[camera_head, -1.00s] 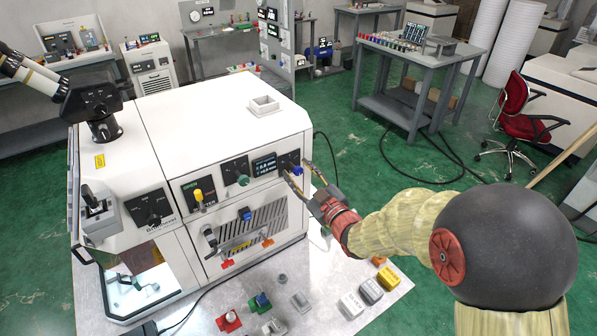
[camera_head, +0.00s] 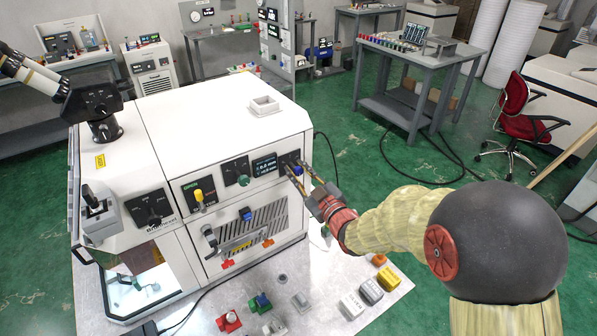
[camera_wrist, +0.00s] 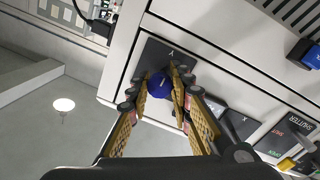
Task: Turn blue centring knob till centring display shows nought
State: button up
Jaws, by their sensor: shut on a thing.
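The blue centring knob (camera_head: 297,170) sits on a dark panel at the right end of the white machine's front. In the wrist view the blue knob (camera_wrist: 161,86) is on a dark plate marked Y. My gripper (camera_head: 298,172) reaches it from the right, and in the wrist view its fingers (camera_wrist: 164,92) are closed on either side of the knob. The small dark display (camera_head: 265,164) just left of the knob shows light digits, too small to read.
A green knob (camera_head: 243,180) and a yellow knob (camera_head: 199,195) stand further left on the same front. A second blue part (camera_head: 246,214) sits below on the front. Several small parts lie on the table (camera_head: 330,285) in front.

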grip_shut()
jog(key=shift+m, duration=0.3)
jog(key=m, duration=0.8)
jog(key=shift+g+p, duration=0.3)
jog(key=shift+m, duration=0.4)
jog(key=o, duration=0.9)
grip_release()
jog(key=shift+s+d, duration=0.1)
